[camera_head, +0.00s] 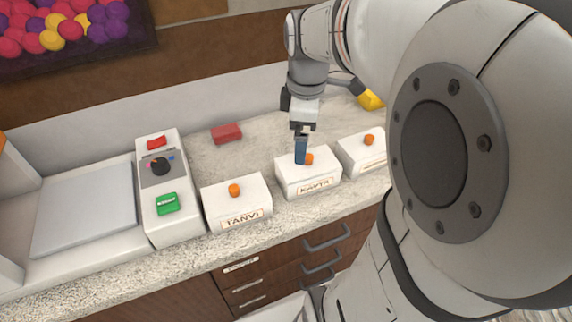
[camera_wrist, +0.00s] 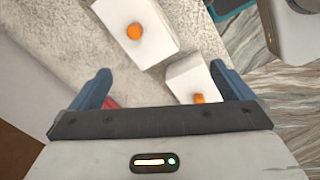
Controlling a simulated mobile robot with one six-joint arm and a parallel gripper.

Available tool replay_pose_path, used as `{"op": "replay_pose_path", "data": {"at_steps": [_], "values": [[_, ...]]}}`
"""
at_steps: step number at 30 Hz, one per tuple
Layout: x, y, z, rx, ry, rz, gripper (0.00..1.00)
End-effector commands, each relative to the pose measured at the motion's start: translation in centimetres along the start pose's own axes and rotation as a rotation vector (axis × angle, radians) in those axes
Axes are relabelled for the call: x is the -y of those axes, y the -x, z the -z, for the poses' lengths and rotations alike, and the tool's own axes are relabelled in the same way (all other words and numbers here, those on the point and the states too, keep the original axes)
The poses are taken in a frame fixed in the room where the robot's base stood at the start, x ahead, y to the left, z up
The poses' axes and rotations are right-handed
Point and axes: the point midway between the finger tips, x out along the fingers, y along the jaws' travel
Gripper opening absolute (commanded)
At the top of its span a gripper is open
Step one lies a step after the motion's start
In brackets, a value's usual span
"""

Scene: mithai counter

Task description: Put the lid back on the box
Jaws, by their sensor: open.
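Three white boxes with orange knobs on top stand in a row on the counter: one labelled TANVI (camera_head: 236,203), one labelled KAVYA (camera_head: 309,177), and a third (camera_head: 360,150) partly hidden by my arm. All three tops look closed; I cannot make out a separate lid edge. My gripper (camera_head: 300,150) points down over the KAVYA box, its blue fingers overlapping the area beside the knob; contact is unclear. That view shows two knobbed boxes, one upper (camera_wrist: 150,22) and one lower (camera_wrist: 188,80).
A red block (camera_head: 227,133) lies behind the boxes. A white console (camera_head: 185,225) with red and green buttons and a black knob stands left, beside a grey plate (camera_head: 85,205). A yellow object (camera_head: 370,100) sits behind my arm. Drawers (camera_head: 330,237) are below the counter.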

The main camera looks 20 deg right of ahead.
Motion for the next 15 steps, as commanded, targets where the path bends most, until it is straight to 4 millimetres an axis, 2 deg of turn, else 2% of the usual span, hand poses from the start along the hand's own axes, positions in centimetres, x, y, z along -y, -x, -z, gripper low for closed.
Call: {"op": "replay_pose_path", "data": {"at_steps": [1,9,15], "values": [[1.5,0.0,0.5,-0.009,-0.097,-0.018,1.0],[7.8,-1.3,1.8,-0.089,-0.68,-0.077,1.0],[10.7,-2.4,2.0,-0.146,-0.974,-0.081,1.0]]}}
